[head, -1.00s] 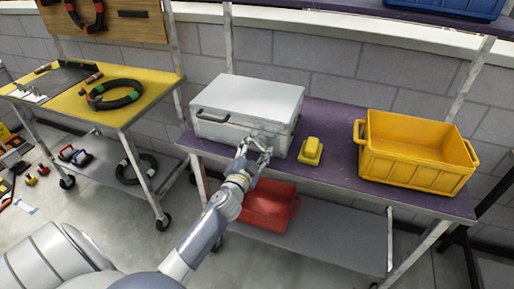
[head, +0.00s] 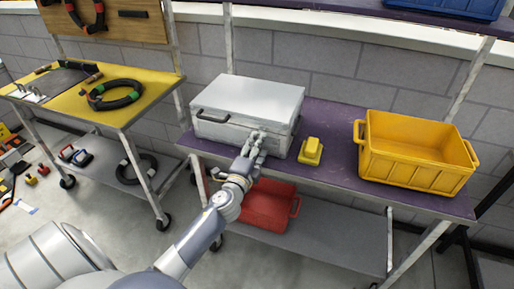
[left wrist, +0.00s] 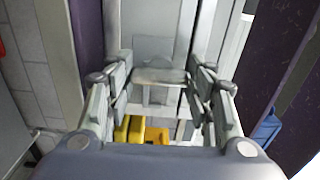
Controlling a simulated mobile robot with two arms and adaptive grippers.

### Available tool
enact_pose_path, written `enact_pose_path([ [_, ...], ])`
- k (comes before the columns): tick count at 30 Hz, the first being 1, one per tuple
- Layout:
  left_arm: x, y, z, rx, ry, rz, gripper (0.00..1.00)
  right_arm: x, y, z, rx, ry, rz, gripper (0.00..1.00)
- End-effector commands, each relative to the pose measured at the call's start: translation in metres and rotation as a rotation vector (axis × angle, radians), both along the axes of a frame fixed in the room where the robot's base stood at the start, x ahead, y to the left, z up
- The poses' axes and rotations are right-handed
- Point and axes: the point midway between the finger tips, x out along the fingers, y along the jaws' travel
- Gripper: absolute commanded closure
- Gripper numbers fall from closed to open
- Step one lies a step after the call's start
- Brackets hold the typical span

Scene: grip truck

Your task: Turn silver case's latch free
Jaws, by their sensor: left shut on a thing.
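The silver case (head: 250,96) sits on the purple shelf top, its lid down and its black handle (head: 213,116) on the front face. My left gripper (head: 257,139) is at the case's front, towards its right end, and covers the latch in the head view. In the left wrist view the latch (left wrist: 158,76) shows as a grey plate on the case front, between the two fingers of my left gripper (left wrist: 160,90). The gripper is shut on the latch. My right gripper is not in view.
A yellow block (head: 311,151) lies close to the right of the case. A yellow crate (head: 408,170) stands further right on the purple shelf (head: 340,180). A red bin (head: 268,207) is on the lower shelf below my wrist. A yellow table (head: 110,75) is at left.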

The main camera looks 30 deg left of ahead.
Motion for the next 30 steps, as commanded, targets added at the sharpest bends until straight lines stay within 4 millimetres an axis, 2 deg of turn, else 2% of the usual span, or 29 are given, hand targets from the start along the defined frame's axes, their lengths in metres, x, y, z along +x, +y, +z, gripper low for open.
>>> enact_pose_path([
  [19, 0.0004, -0.0007, 0.0008, 0.053, 0.011, -0.002, 0.74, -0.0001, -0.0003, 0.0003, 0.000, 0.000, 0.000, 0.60],
  [20, 0.0004, -0.0007, 0.0008, 0.053, 0.011, -0.002, 0.46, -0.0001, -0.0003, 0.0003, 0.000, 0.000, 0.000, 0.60],
  [22, 0.0004, -0.0007, 0.0007, 0.052, 0.010, -0.002, 0.30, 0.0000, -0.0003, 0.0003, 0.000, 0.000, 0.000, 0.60],
  [30, 0.0001, -0.0004, 0.0002, 0.049, 0.012, -0.001, 0.30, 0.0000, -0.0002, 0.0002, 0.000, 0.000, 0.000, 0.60],
])
